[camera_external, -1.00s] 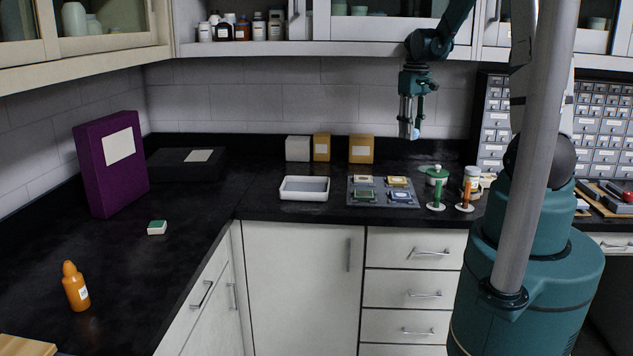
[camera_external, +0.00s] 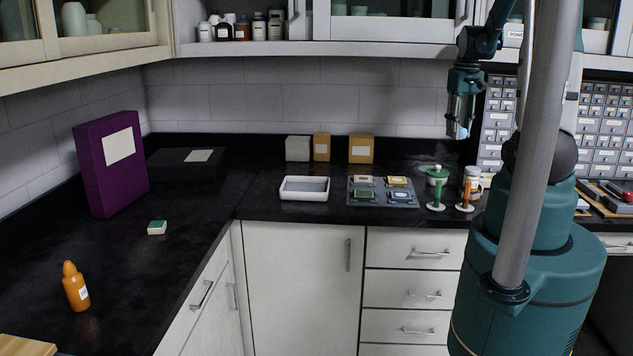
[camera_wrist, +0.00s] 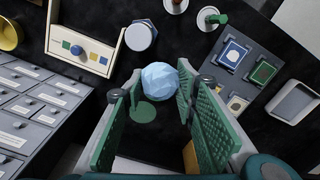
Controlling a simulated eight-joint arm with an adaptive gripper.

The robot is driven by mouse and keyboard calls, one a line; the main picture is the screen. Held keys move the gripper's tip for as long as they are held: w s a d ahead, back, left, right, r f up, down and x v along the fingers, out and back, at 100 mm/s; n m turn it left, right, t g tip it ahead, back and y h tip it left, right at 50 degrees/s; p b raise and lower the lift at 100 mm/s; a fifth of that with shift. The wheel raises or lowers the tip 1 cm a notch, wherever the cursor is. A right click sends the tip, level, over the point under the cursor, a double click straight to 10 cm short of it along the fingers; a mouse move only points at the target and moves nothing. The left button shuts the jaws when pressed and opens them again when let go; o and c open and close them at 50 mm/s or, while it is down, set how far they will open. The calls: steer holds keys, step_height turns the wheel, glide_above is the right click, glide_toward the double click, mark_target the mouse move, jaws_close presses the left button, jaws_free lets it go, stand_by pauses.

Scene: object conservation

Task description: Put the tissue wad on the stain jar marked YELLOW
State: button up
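My gripper (camera_external: 459,132) is raised above the back counter at the right. In the wrist view its green-padded fingers (camera_wrist: 160,95) are closed on a pale blue, faceted tissue wad (camera_wrist: 160,79). A white-lidded jar (camera_external: 472,176) stands on the counter below; a white round lid also shows in the wrist view (camera_wrist: 140,36). A pot with a green lid (camera_external: 437,173) stands to its left. A holder with blue, yellow and green markers (camera_wrist: 84,48) shows in the wrist view. I cannot read YELLOW on any jar.
A green stamp-like piece (camera_external: 436,198) and an orange one (camera_external: 465,196) stand at the front. A grey tray (camera_external: 382,203) of coloured tiles and a white tray (camera_external: 304,195) lie to the left. Drawer cabinets (camera_external: 497,125) rise at the right.

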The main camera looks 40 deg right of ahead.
steer(key=s+d+m, duration=0.1)
steer(key=s+d, duration=0.1)
steer(key=s, duration=0.3)
steer(key=shift+s+d+r, duration=0.3)
steer(key=shift+s+d, duration=0.1)
glide_above(473, 168)
steer(key=shift+s+a+f+p, duration=0.1)
steer(key=shift+f+p, duration=0.2)
steer(key=shift+f, duration=2.65)
steer(key=shift+f, duration=0.1)
steer(key=shift+f, duration=1.95)
steer(key=shift+f, duration=0.2)
steer(key=o, duration=0.6)
steer(key=shift+r, duration=0.25)
